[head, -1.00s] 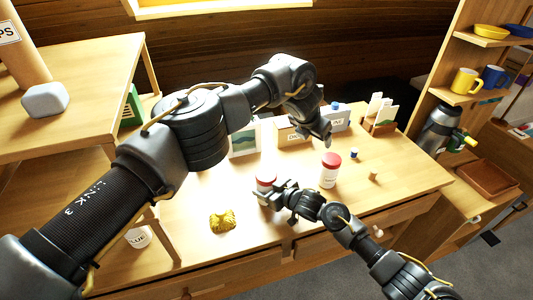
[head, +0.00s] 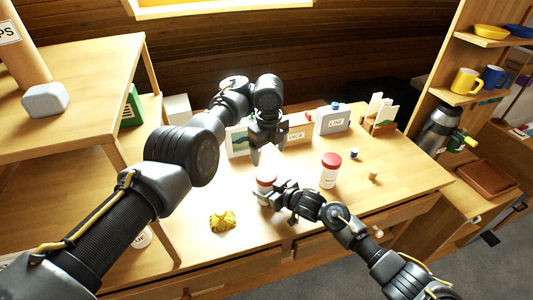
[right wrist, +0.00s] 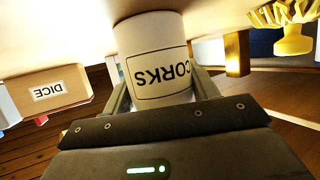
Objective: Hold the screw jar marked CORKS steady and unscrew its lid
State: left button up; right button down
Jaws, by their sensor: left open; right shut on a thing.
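The CORKS jar (right wrist: 155,62) is white with a black-framed label, seen upside down in the right wrist view between the fingers of my right gripper (right wrist: 160,95). In the head view the jar (head: 264,185) stands on the desk, with its red lid partly hidden by grippers. My right gripper (head: 272,196) is shut on the jar's body from the right. My left gripper (head: 268,153) is open, fingers pointing down, above and slightly behind the jar, apart from it. The lid is out of frame in the right wrist view.
A second white jar with a red lid (head: 331,169) stands to the right. A yellow crumpled-looking object (head: 222,220) lies front left. Boxes marked DICE (head: 298,132) and LINE (head: 333,119) stand behind. A small blue-topped item (head: 354,154) and a wooden peg (head: 373,176) are at the right.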

aim_at(266, 174)
pick_arm(q)
jog(key=shift+s+a+f+n+g, duration=0.25)
jog(key=shift+s+a+n+g, duration=0.05)
jog(key=shift+s+a, duration=0.1)
jog(key=shift+f, duration=4)
jog(key=shift+c, duration=0.3)
jog(key=c, duration=0.9)
jog(key=n, duration=0.5)
jog(key=shift+c, duration=0.2)
jog(key=n, duration=0.5)
